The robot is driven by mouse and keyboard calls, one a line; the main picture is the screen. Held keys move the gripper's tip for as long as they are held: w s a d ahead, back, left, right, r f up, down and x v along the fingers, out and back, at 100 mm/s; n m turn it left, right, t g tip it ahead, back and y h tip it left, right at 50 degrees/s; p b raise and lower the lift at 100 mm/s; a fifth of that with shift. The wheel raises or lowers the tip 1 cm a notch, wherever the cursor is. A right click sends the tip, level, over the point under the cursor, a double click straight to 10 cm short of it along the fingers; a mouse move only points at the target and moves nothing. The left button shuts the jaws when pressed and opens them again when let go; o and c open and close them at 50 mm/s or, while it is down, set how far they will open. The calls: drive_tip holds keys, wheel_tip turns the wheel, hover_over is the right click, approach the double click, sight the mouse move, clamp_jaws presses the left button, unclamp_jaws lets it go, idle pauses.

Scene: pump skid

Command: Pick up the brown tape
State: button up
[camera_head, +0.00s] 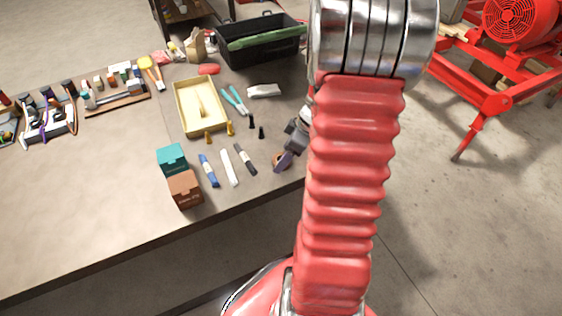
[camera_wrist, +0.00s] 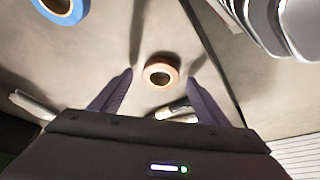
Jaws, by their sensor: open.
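The brown tape (camera_wrist: 149,74) is a small ring lying on the table in the wrist view, with a dark hole in its middle. My gripper (camera_wrist: 160,76) is open, its two purple fingers spread with one tip on each side of the tape in the picture. The tape sits apart from both fingers there. How high the fingertips are above it I cannot tell. In the head view my gripper (camera_head: 282,160) is over the table's right part, and I cannot make out the brown tape there.
A blue tape ring (camera_wrist: 62,14) lies at the wrist view's upper left. In the head view, several pens lie left of my gripper, beside a teal box (camera_head: 172,158) and a brown box (camera_head: 184,190). A yellow tray (camera_head: 177,105) and a black toolbox (camera_head: 262,52) stand farther back.

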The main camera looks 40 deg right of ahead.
drive_tip(key=shift+w+a+f, duration=0.1)
drive_tip(key=shift+w+f, duration=0.1)
drive_tip(key=shift+f, duration=0.35)
drive_tip(key=shift+c, duration=0.6)
drive_tip(key=c, duration=0.9)
